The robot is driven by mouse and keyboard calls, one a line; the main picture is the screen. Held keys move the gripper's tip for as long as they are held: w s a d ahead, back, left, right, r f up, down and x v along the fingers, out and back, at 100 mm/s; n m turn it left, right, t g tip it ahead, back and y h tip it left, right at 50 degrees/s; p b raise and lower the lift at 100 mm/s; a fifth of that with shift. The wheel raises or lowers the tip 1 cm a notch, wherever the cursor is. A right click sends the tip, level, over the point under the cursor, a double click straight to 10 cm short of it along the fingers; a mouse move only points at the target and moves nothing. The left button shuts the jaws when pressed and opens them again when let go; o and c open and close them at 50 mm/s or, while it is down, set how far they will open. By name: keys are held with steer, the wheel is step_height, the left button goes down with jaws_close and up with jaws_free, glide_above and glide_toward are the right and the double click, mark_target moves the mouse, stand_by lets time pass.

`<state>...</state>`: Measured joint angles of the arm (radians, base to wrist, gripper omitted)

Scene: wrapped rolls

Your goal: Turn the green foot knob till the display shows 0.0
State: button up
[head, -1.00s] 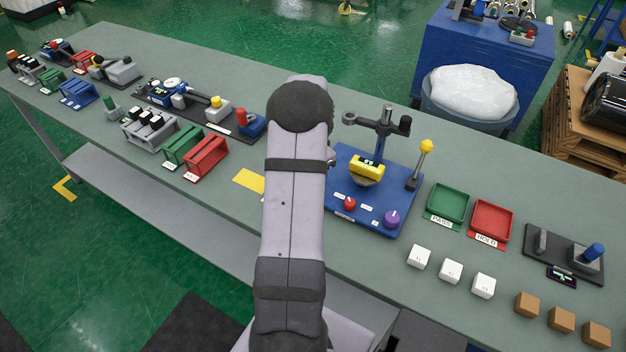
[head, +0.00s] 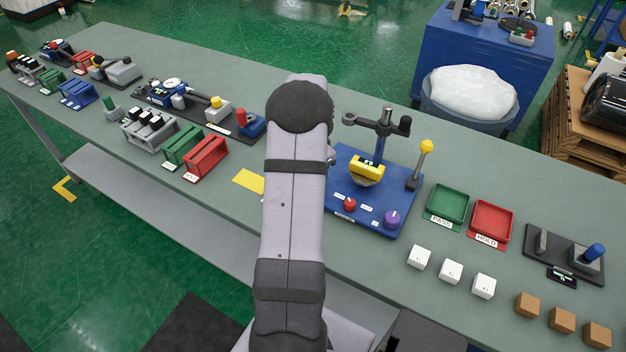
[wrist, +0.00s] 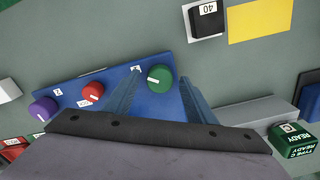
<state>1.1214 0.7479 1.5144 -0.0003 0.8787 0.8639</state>
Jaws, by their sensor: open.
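The green knob (wrist: 160,78) shows in the wrist view at the corner of a blue base plate (wrist: 124,92), with a white mark on its top. My gripper (wrist: 158,90) is open, with one finger to each side of the green knob; I cannot tell whether they touch it. In the head view my arm hides the green knob.
A red knob (wrist: 92,91) and a purple knob (wrist: 44,108) sit on the same base. A yellow-topped lever (head: 425,147) stands at its right. A dark block marked 40 (wrist: 207,20) and a yellow sheet (wrist: 263,21) lie nearby. Green (head: 433,213) and red (head: 477,233) trays stand further right.

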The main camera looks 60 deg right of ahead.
steer(key=shift+r+b, duration=0.95)
steer(key=shift+r, duration=2.55)
steer(key=w+a+n, duration=0.5)
steer(key=a, duration=0.6)
steer(key=w+a+n, duration=0.5)
steer(key=a, duration=0.6)
steer(key=s+a+f+n, duration=0.1)
steer(key=s+a+n, duration=0.3)
steer(key=a, duration=0.6)
steer(key=s+a+f+n, duration=0.1)
steer(key=s+a+n, duration=0.4)
steer(key=a+n, duration=0.3)
steer(key=a, duration=0.3)
steer(key=shift+a+f+n, duration=0.2)
steer(key=shift+a+n, duration=0.1)
steer(key=shift+n, duration=0.1)
